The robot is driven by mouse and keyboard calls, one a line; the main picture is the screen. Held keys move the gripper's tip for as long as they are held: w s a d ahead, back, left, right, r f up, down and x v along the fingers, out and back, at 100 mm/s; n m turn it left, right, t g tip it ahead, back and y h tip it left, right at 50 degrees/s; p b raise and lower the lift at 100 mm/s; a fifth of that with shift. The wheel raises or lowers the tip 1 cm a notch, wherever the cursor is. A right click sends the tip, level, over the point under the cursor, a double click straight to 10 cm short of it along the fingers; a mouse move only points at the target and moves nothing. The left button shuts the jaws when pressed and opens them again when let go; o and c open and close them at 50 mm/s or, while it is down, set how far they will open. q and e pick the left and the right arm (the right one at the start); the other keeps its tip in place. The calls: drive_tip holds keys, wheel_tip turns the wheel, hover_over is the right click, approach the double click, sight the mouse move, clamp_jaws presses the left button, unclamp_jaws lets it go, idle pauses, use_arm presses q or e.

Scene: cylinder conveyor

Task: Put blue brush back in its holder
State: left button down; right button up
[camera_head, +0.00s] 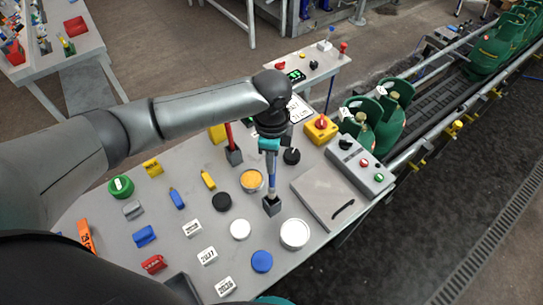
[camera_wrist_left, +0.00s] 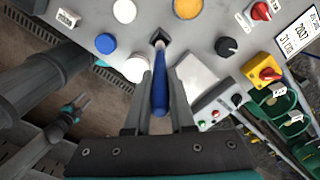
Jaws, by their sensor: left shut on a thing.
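The blue brush (camera_head: 271,174) hangs roughly upright from my left gripper (camera_head: 269,148), which is shut on it. The brush's lower end meets the top of a dark square holder (camera_head: 271,206) on the table. I cannot tell how far inside it is. In the left wrist view the blue brush (camera_wrist_left: 159,92) lies between the fingers of the left gripper (camera_wrist_left: 160,80), with its far end at the holder (camera_wrist_left: 158,39). My right gripper (camera_wrist_left: 70,112) shows small at the left of the wrist view; its opening is unclear.
A red brush (camera_head: 229,136) stands in another holder (camera_head: 234,156) behind. A yellow-filled can (camera_head: 252,180), a white can (camera_head: 294,234) and a grey plate (camera_head: 328,196) surround the holder. Green cylinders (camera_head: 389,126) and a conveyor lie to the right.

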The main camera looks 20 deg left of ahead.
sight(272, 182)
use_arm(q)
drive_tip(key=shift+f+b, duration=1.8)
drive_tip(key=shift+f, duration=1.45)
drive_tip(key=shift+f+b, duration=0.6)
drive_tip(key=shift+f, duration=0.7)
use_arm(e)
drive_tip(key=f, duration=0.3)
drive_tip(key=w+f, duration=0.1)
drive_tip(key=f, duration=0.1)
drive_tip(key=shift+a+f, duration=0.15)
drive_tip(key=shift+a, duration=0.1)
use_arm(q)
drive_tip(key=shift+f+b, duration=0.3)
drive_tip(key=shift+f, duration=0.3)
use_arm(e)
drive_tip(key=shift+d+f, duration=0.1)
drive_tip(key=shift+f, duration=0.15)
use_arm(q)
drive_tip(key=c, duration=0.7)
unclamp_jaws()
